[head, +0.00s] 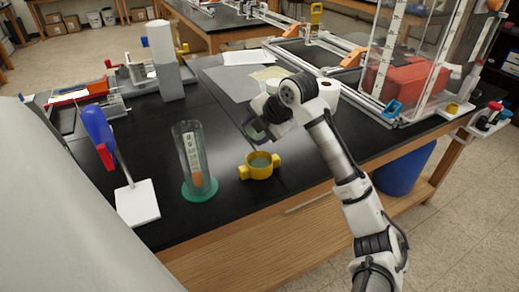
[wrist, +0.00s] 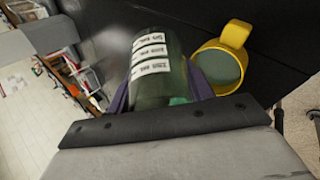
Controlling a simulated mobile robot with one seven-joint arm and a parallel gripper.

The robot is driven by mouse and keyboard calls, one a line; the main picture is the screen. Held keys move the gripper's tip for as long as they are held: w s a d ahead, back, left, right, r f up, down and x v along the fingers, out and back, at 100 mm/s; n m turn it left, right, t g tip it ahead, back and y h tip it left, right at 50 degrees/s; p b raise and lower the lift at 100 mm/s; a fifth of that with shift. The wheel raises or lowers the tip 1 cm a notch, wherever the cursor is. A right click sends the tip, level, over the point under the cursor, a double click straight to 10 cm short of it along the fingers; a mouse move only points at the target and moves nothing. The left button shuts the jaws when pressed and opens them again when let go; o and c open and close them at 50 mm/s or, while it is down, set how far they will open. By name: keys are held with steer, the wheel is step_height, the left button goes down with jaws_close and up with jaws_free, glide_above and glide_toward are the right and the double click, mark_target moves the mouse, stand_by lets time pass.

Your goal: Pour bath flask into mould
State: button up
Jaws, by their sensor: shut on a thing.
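The bath flask is a greenish clear vessel with white printed labels (wrist: 152,66). It sits between the two dark purple fingers of my gripper (wrist: 160,92), which is shut on it. In the head view, my gripper (head: 258,122) covers most of the flask; only a small greenish part (head: 254,131) shows. The mould is a yellow round cup with two side lugs (head: 260,172), standing on the black bench, with a grey-green inside. It is below the gripper in the head view and right of the flask in the wrist view (wrist: 222,64), apart from it. The flask's mouth and exact tilt are unclear.
A tall clear cylinder on a green base (head: 195,165) stands left of the mould. A blue and red tool on a white base (head: 135,203) is farther left. A grey column (head: 165,65) and a clear-walled frame with a red block (head: 410,82) stand farther back.

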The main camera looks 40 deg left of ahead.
mark_target(252, 129)
steer(key=p, duration=0.1)
steer(key=h+p, duration=0.1)
steer(key=p, duration=0.1)
steer(key=shift+w+a+r+g, duration=0.1)
steer(key=shift+a+r+g, duration=0.05)
steer(key=shift+r+g, duration=0.25)
steer(key=p, duration=0.1)
steer(key=a+f+h+p, duration=0.1)
steer(key=p, duration=0.1)
steer(key=shift+w+f+g, duration=0.2)
steer(key=shift+w+g, duration=0.15)
steer(key=shift+g, duration=0.05)
steer(key=shift+w+a+f+m+h, duration=0.15)
steer(key=shift+a+f+m+h, duration=0.15)
steer(key=shift+f+h, duration=0.1)
steer(key=shift+w+a+m+g+h, duration=0.3)
steer(key=shift+w+a+g+h, duration=0.45)
steer(key=shift+g+h, duration=0.35)
steer(key=shift+w+a+f+g+h, duration=0.1)
steer(key=shift+a+f+g+h, duration=0.15)
steer(key=shift+f, duration=0.35)
steer(key=shift+w+a+f+g+h, duration=0.15)
steer(key=shift+f+h, duration=0.2)
steer(key=shift+f, duration=0.2)
steer(key=shift+w+a+f+g+h, duration=0.1)
steer(key=shift+a+f+g+h, duration=0.15)
steer(key=shift+f, duration=0.35)
step_height(252, 129, up, 5)
steer(key=shift+d+f, duration=0.1)
steer(key=shift+s, duration=0.1)
